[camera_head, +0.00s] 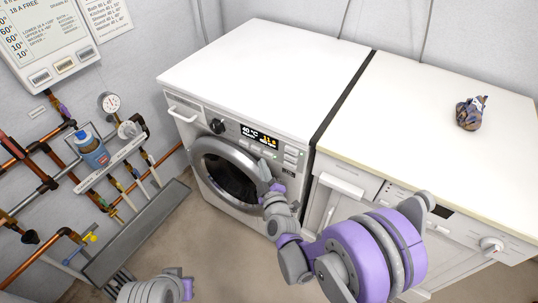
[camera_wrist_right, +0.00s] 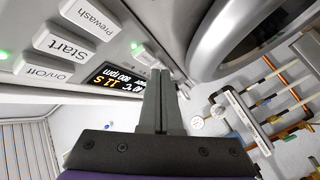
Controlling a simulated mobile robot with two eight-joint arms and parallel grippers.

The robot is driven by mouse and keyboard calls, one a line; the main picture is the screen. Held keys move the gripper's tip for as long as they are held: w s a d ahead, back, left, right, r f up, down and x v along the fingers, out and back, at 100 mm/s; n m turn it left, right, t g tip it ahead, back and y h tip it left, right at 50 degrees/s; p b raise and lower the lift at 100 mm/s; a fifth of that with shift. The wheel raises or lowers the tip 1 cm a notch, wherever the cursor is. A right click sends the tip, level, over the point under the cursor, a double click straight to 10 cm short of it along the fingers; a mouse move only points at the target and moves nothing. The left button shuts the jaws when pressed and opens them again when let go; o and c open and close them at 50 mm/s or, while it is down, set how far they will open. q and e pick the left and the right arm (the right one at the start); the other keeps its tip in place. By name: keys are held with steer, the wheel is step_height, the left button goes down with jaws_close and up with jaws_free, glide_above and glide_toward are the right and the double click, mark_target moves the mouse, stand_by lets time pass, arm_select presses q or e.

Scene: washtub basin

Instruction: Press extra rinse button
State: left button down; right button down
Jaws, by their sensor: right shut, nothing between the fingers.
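The white washing machine (camera_head: 235,135) has a lit display (camera_head: 258,135) with buttons below and right of it. My right gripper (camera_head: 263,165) is in front of the panel, below the display. In the right wrist view its fingers (camera_wrist_right: 160,78) are closed together and empty, with tips beside a white button (camera_wrist_right: 143,54) with a green light. The fingers partly cover that button, and no label on it is readable. Buttons marked Prewash (camera_wrist_right: 87,17), Start (camera_wrist_right: 67,46) and on/off (camera_wrist_right: 50,71) show to the left. Contact cannot be told. My left arm shows at the bottom left; its fingers are unclear.
The round door (camera_head: 228,172) is shut below the panel. A second white appliance (camera_head: 440,130) stands to the right, with a crumpled item (camera_head: 471,112) on top. Pipes, a gauge (camera_head: 108,103) and a blue bottle (camera_head: 91,148) are at the left wall.

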steer(key=s+a+b, duration=0.1)
steer(key=s+a, duration=0.2)
steer(key=s, duration=0.2)
steer(key=shift+a+b, duration=0.25)
steer(key=shift+b, duration=0.05)
stand_by(0.4)
